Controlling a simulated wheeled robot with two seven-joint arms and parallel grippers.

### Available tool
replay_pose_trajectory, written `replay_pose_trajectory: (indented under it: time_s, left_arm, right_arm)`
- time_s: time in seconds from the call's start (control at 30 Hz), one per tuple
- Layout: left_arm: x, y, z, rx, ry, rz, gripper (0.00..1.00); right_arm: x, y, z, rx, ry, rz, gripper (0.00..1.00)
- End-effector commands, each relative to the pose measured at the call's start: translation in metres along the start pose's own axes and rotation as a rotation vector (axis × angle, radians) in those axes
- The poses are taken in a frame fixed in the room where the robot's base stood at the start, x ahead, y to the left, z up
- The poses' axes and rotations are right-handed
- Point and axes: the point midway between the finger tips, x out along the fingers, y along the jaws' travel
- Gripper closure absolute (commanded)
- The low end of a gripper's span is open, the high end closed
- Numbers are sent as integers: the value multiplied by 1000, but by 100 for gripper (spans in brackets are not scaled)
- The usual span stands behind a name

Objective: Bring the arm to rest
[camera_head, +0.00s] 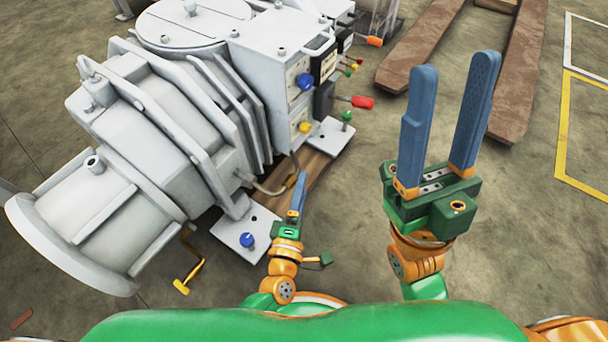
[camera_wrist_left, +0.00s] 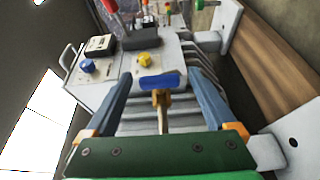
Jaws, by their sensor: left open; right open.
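My left gripper (camera_head: 299,188) is low beside the vacuum machine (camera_head: 150,115), near its front foot plate. Its blue fingers overlap in the head view. The left wrist view shows the left gripper (camera_wrist_left: 158,76) open, with its fingers apart. A blue-topped part on a yellowish stem (camera_wrist_left: 159,82) appears between the fingers in that view; I cannot tell how far away it is. My right gripper (camera_head: 455,65) points up and away at the right, open and empty, over bare floor.
The machine's panel has a blue knob (camera_head: 305,81), a yellow knob (camera_head: 304,127) and a red-tipped lever (camera_head: 362,102). A yellow crank handle (camera_head: 183,286) hangs at its near side. A wooden pallet (camera_head: 440,40) lies behind. Floor at the right is clear.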

Motion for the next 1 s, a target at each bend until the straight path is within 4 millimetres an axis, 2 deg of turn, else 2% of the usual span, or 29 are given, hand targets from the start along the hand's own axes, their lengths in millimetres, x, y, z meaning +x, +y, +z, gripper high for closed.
replay_pose_trajectory:
  time_s: [0.1, 0.2, 0.6, 0.67, 0.77, 0.87, 0.9, 0.97, 1.0]
  left_arm:
    - [-22, 2, 0, 0, -1, -3, 10]
    - [-30, 1, 0, 0, -1, -1, 10]
    - [-31, 0, 0, 0, -1, 0, 10]
    - [-31, 2, 2, 12, -13, -6, 10]
    - [-30, 10, 11, 102, -93, -54, 10]
    - [-34, 14, 22, 305, -246, -151, 10]
    - [-39, 13, 23, 409, -315, -202, 10]
    - [-50, 7, 18, 578, -421, -292, 10]
    - [-60, 2, 10, 685, -488, -357, 10]
  right_arm:
    - [5, 0, 0, -1, -26, -2, 50]
    - [4, -1, 1, -1, -37, -2, 50]
    - [4, -1, 1, -1, -38, -2, 50]
    - [5, 0, 7, -2, -65, -2, 50]
    - [2, 3, 48, -7, -262, 5, 50]
    - [-30, 10, 121, -12, -640, 21, 50]
    - [-55, 13, 149, -14, -820, 30, 50]
    - [-105, 18, 183, -14, -1101, 46, 50]
    - [-142, 21, 197, -12, -1281, 57, 50]
